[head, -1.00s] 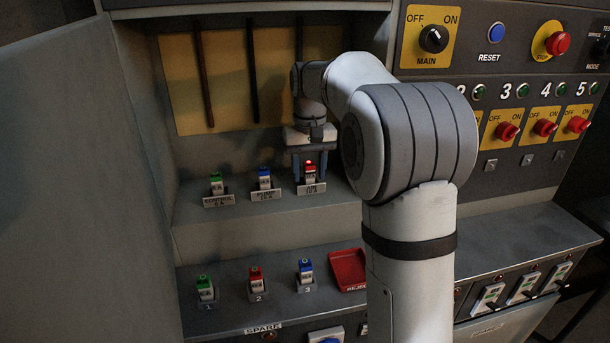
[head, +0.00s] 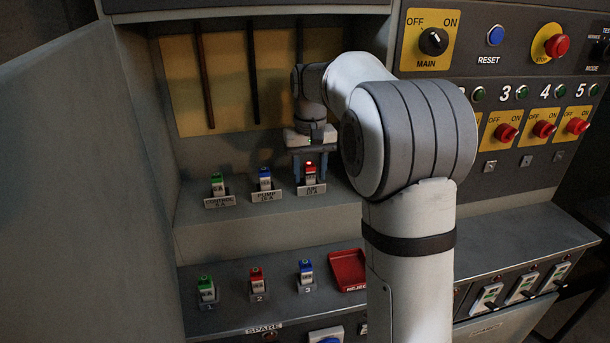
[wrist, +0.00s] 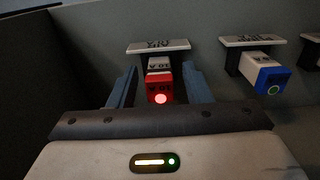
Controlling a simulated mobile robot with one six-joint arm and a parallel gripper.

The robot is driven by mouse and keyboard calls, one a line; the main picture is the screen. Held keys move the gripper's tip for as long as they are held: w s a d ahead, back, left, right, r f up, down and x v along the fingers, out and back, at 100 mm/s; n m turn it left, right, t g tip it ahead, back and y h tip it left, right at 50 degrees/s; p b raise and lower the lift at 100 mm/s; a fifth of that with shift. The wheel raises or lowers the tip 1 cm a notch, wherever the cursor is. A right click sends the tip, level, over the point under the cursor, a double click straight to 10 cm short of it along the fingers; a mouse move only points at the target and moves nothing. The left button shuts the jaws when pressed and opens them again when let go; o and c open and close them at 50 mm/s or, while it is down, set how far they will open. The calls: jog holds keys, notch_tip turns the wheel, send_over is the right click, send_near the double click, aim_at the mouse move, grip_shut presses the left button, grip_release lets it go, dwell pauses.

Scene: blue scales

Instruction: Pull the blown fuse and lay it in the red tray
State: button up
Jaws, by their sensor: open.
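The blown fuse (head: 310,173) is red and white with a lit red light. It stands in the right-hand holder on the upper shelf, behind the label plate (head: 311,189). My gripper (head: 310,170) is around it from above, jaws open, one finger on each side. In the wrist view the fuse (wrist: 160,88) sits between the two blue-grey fingers (wrist: 160,90), with gaps visible at its sides. The red tray (head: 347,270) lies on the lower shelf, empty where it shows; my arm hides its right part.
A blue fuse (head: 264,179) and a green fuse (head: 217,184) stand left of the red one on the upper shelf. Green (head: 206,289), red (head: 257,283) and blue (head: 305,272) spares stand on the lower shelf. The cabinet door (head: 80,190) is at the left.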

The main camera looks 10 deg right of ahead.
aim_at(310, 165)
jog(key=shift+c, duration=0.6)
grip_shut()
jog(key=shift+r+p, duration=3)
